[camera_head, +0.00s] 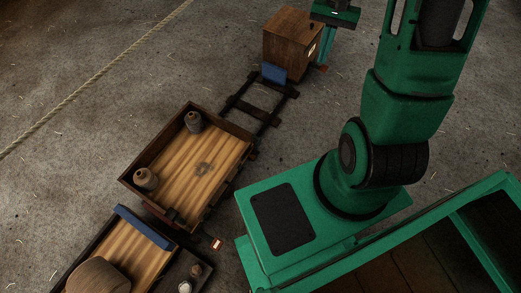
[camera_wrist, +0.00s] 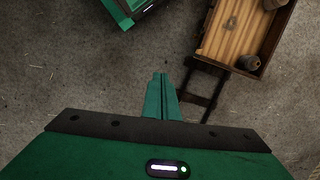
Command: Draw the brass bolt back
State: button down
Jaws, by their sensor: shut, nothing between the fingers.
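A brown wooden box (camera_head: 292,38) stands at the far end of the rails, with a small dark knob on top. A small pale yellow fitting (camera_head: 312,49) shows on its right side; I cannot tell whether it is the brass bolt. My gripper (camera_head: 322,61) points down close beside that side of the box and partly covers the view there. I cannot tell whether it touches. In the wrist view my gripper (camera_wrist: 160,76) has its green fingers together and empty, over bare floor. No bolt shows in the wrist view.
Dark rails (camera_head: 256,98) run from the box to an open wooden cart (camera_head: 124,180) holding two jars. A blue plate (camera_head: 273,72) stands before the box. A rope (camera_head: 95,78) crosses the otherwise open floor at left.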

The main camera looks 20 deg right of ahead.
jog(key=w+f+m+y, duration=0.1)
jog(key=w+f, duration=0.2)
jog(key=f, duration=0.3)
jog(key=w+f, duration=0.3)
jog(key=f, duration=0.4)
jog(key=a+f+m+y, duration=0.2)
jog(key=a+f, duration=0.3)
jog(key=f, duration=1)
jog(key=s+a+f+m+y, duration=0.1)
jog(key=a+f+m+y, duration=0.2)
jog(key=f, duration=1.3)
jog(key=a, duration=0.2)
jog(key=shift+s+a+g, duration=0.3)
jog(key=shift+f, duration=0.15)
jog(key=a+r+x, duration=0.2)
jog(key=x, duration=1)
jog(key=shift+s+a+f, duration=0.3)
jog(key=shift+s+a, duration=0.1)
jog(key=shift+s, duration=0.15)
